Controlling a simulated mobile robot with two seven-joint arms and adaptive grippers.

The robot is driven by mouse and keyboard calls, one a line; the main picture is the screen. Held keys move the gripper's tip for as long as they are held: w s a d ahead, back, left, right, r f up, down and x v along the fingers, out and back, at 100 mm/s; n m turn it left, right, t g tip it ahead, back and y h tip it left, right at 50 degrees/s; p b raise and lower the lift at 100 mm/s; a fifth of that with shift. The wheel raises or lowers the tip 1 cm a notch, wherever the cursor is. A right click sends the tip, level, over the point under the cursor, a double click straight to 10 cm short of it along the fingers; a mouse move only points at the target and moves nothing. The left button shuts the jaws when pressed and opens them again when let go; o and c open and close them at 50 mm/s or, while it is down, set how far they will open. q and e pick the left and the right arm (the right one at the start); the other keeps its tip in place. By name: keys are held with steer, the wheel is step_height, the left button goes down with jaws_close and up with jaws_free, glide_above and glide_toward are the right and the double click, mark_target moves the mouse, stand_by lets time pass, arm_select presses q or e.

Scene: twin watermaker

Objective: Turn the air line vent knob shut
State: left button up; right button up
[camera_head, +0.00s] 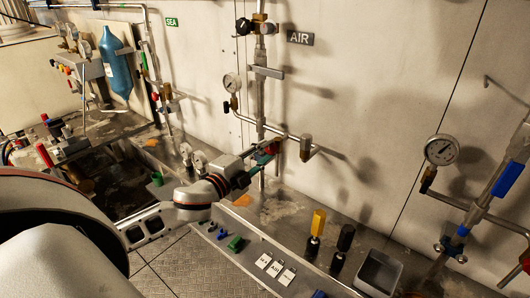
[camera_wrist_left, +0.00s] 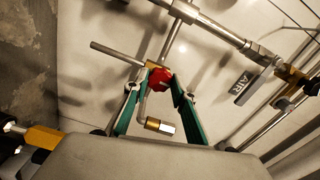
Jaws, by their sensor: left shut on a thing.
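A red knob (camera_wrist_left: 160,78) sits on a brass fitting of the air line pipe in the left wrist view. My left gripper (camera_wrist_left: 156,86) has its green fingers on both sides of this knob and is shut on it. In the head view my left gripper (camera_head: 266,151) reaches the lower part of the air line, where the fingers hide most of the knob. The "AIR" sign (camera_head: 300,38) hangs on the wall above; it also shows in the left wrist view (camera_wrist_left: 243,83). How far the knob is turned cannot be told. My right gripper is not in view.
A pressure gauge (camera_head: 232,84) is on the air line just above my gripper. A second gauge (camera_head: 441,150) and blue-handled pipework stand at the right. A blue bottle (camera_head: 116,64) hangs at the left. Yellow and black handles (camera_head: 318,224) rise from the front ledge.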

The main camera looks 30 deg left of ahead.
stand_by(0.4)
arm_select(q)
steer(key=o, duration=1.1)
steer(key=shift+s, duration=0.1)
steer(key=s, duration=0.8)
steer(key=s+a, duration=0.1)
steer(key=s, duration=0.2)
steer(key=shift+s, duration=0.4)
